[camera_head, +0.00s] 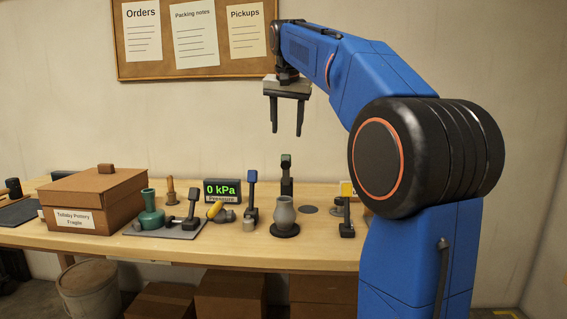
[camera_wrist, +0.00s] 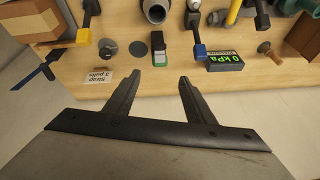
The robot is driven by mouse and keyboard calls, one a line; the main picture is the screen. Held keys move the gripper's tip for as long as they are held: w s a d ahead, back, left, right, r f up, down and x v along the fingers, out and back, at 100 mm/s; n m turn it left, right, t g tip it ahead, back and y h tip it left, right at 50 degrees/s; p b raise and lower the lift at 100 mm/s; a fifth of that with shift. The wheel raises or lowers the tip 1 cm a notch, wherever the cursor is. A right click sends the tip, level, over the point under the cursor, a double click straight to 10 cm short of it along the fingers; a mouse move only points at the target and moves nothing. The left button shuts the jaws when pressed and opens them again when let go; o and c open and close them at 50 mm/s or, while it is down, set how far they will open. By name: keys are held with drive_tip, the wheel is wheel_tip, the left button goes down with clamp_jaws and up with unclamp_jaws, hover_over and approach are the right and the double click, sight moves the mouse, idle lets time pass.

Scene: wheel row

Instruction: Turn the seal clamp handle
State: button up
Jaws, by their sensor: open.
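Several lever-like devices stand on the wooden bench; no readable label says which is the seal clamp. Black levers stand at the left (camera_head: 193,205) and right (camera_head: 346,215). My gripper (camera_head: 287,134) is open and empty, pointing down above the bench; its fingers (camera_wrist: 172,76) touch nothing.
A pressure display (camera_head: 223,190) reads 0 kPa. A grey vase (camera_head: 284,214) stands on a dark round base. A green vase (camera_head: 151,211) and a lidded brown box (camera_head: 95,198) are at the left. A label reading "Strap 2 pulls" (camera_wrist: 97,80) lies near the back edge.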

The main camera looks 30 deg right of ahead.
drive_tip(key=x, duration=1.4)
drive_tip(key=shift+c, duration=0.3)
clamp_jaws()
drive_tip(key=shift+d+r, duration=0.1)
